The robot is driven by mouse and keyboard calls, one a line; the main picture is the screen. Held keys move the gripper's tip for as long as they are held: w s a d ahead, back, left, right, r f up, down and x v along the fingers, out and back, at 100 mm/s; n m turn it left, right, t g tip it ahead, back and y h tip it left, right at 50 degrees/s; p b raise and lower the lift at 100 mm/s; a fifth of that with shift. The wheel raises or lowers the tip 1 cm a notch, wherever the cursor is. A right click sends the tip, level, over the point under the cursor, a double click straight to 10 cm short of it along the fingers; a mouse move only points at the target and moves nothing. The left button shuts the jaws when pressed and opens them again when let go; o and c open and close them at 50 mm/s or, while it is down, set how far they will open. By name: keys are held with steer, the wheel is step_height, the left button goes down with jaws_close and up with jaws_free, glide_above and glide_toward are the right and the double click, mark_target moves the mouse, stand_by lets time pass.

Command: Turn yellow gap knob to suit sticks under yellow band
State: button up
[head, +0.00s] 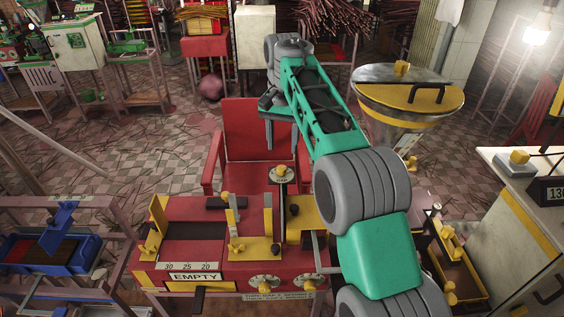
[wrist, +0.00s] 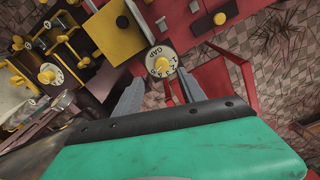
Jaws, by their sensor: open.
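The yellow gap knob (wrist: 159,63) sits at the centre of a round white dial marked GAP with numbers along its rim. Its exact setting is too small to read. In the head view the same dial, with its yellow knob (head: 281,174), stands at the back of the red machine. My gripper (head: 282,147) is open and empty above and behind the dial. In the wrist view the fingers of my gripper (wrist: 163,80) point toward the dial, which appears between and just beyond their tips, apart from them. I cannot tell which sticks are under a yellow band.
A hopper (head: 410,92) is at right. Brown stick bundles (head: 340,17) lie at the back.

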mark_target(282, 167)
steer(key=shift+w+a+f, duration=0.15)
steer(key=shift+a+f, duration=0.05)
steer(key=shift+f, duration=0.05)
step_height(282, 167, down, 7)
steer(key=shift+f, duration=0.15)
jaws_close()
stand_by(0.5)
